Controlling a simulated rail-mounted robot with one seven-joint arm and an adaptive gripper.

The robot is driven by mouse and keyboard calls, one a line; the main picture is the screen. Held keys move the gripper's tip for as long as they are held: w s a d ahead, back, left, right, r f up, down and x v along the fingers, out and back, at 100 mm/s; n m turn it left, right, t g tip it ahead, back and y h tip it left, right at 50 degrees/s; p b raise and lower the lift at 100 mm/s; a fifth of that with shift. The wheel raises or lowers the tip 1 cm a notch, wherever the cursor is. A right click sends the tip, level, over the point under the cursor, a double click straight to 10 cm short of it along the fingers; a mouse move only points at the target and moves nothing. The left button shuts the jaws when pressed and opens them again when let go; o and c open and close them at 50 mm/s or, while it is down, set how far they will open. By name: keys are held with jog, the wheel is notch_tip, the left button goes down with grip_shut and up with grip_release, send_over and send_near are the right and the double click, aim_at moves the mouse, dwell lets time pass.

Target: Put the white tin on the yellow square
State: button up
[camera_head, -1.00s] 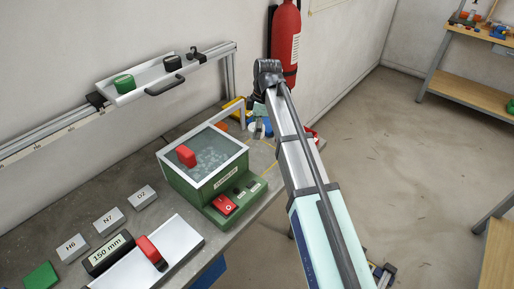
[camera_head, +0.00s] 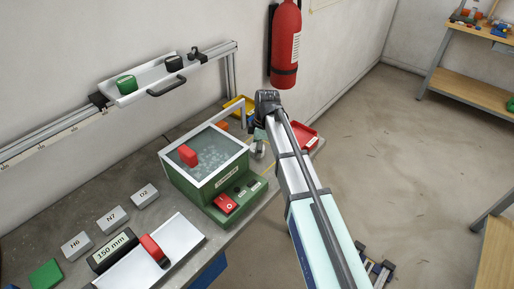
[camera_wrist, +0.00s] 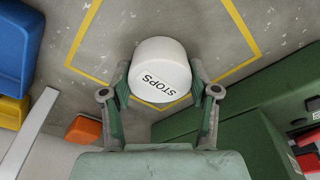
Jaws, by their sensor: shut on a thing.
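The white tin (camera_wrist: 160,65), marked STOPS, is between the two fingers of my gripper (camera_wrist: 162,88) in the wrist view. The fingers are shut on its sides. The yellow square (camera_wrist: 82,37) is an outline on the grey bench, seen beyond the tin. The tin hides part of its near side; I cannot tell whether the tin touches the bench. In the head view my gripper (camera_head: 258,142) is beyond the green machine, partly hidden by my arm.
The green machine (camera_head: 222,185) with a clear lid stands close to my gripper; its side also shows in the wrist view (camera_wrist: 235,135). An orange block (camera_wrist: 83,130), a blue bin (camera_wrist: 12,45) and a yellow bin (camera_wrist: 12,112) are on the other side. A red tray (camera_head: 303,137) lies behind my arm.

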jog(key=shift+f, duration=0.1)
jog(key=o, duration=1.3)
jog(key=shift+c, duration=0.2)
notch_tip(320, 180, up, 12)
jog(key=d+b, duration=0.1)
jog(key=b, duration=0.1)
jog(key=shift+d, duration=0.4)
